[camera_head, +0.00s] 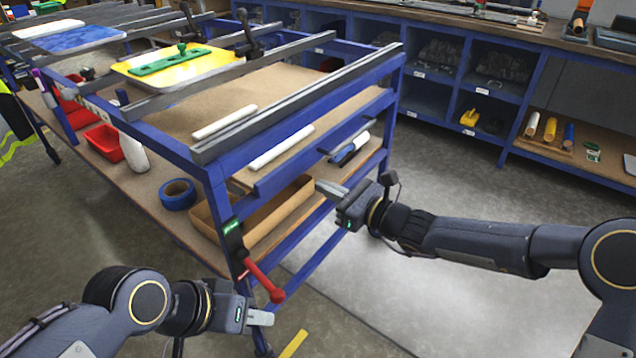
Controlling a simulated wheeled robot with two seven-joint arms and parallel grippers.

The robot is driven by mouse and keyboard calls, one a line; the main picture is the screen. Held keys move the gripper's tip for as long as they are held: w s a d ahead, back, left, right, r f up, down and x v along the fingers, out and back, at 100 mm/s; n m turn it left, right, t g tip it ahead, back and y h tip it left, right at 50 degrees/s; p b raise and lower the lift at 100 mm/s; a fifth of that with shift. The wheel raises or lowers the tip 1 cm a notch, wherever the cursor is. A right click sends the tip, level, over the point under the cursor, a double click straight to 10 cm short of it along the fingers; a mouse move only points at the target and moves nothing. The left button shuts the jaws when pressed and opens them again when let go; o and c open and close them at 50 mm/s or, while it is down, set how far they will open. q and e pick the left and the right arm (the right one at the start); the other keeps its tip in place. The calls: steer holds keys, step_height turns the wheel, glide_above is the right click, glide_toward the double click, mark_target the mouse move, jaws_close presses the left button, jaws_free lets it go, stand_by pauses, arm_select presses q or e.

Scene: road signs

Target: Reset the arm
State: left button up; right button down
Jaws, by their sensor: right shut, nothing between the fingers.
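My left gripper (261,318) is low at the bottom left, in front of the blue workbench's near leg and below a red-handled tool. Its fingers show as one short block, so I cannot tell whether they are open or shut. My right gripper (328,188) reaches in from the right, with its fingertips at the right end of the workbench, near its shelves. It is shut and holds nothing. I cannot tell whether its tips touch the bench.
The blue workbench (290,150) carries a yellow sign (188,71), white rolls (282,147) and blue tape (178,194). The red-handled tool (262,283) hangs at its corner. Blue shelving (436,87) stands behind. Grey floor (420,290) is open below the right arm.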

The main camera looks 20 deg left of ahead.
steer(key=s+d+r+n+g+h, duration=0.35)
steer(key=s+d+n, duration=0.95)
steer(key=d, duration=0.5)
steer(key=s+d+f+n+t+h, duration=0.25)
steer(key=s+d+h, duration=0.25)
steer(key=s+d, duration=0.35)
steer(key=s+d+f+n+t+h, duration=0.1)
steer(key=s+d+f+n+h, duration=0.3)
steer(key=s+d, duration=0.45)
step_height(320, 180, up, 21)
steer(key=d+p, duration=0.2)
steer(key=p, duration=1.9)
steer(key=shift+w+d+r+h, duration=0.15)
steer(key=shift+w+d+h, duration=0.1)
steer(key=shift+w+h, duration=0.15)
steer(key=shift+a+n, duration=0.1)
steer(key=shift+n, duration=0.15)
